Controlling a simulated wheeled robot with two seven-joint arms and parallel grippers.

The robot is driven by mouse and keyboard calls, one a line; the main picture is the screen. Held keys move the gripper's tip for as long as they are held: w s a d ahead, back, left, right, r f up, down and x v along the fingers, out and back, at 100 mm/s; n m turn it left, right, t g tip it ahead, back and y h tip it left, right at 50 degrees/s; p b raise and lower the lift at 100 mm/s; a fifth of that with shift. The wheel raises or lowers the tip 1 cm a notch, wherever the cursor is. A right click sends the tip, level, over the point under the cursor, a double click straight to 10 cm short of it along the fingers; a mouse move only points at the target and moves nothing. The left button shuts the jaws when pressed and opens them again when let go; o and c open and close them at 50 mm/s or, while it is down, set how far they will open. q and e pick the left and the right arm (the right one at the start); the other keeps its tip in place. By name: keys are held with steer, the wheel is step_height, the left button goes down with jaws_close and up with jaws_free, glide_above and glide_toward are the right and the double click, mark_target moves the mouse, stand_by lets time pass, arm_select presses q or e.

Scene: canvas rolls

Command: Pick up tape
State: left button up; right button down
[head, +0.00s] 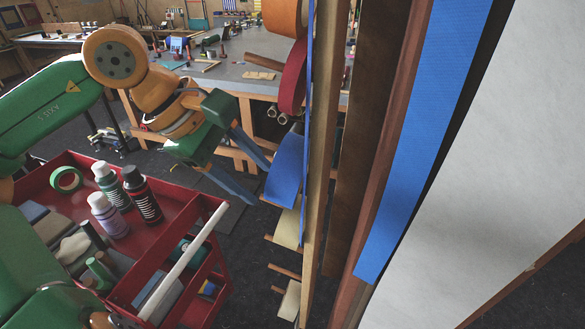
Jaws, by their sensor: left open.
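A roll of green tape (78,185) lies at the back left of the red cart (213,222), beside several bottles. My left gripper (259,181) is open, with its two fingers pointing right and down towards a hanging blue canvas end (284,172). It is well to the right of the tape and past the cart's edge. I cannot tell whether the fingers touch the canvas. No tape is seen between them. My right gripper is not in view.
Bottles (142,196) stand upright in the cart near the tape. Tall wooden posts (350,140) and canvas rolls, with a wide blue strip (421,130) and a pale sheet (490,160), fill the right side. A cluttered workbench (240,78) stands behind. Dark floor lies between.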

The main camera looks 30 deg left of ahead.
mark_target(267, 187)
arm_select(q)
steer(key=x, duration=0.3)
steer(key=shift+w+f+p, duration=0.1)
steer(key=shift+w+p, duration=0.1)
steer(key=shift+p, duration=0.1)
steer(key=shift+w+d+f, duration=0.2)
steer(key=shift+w+f, duration=0.05)
steer(key=shift+f, duration=0.05)
steer(key=shift+s, duration=0.15)
jaws_close()
stand_by(0.6)
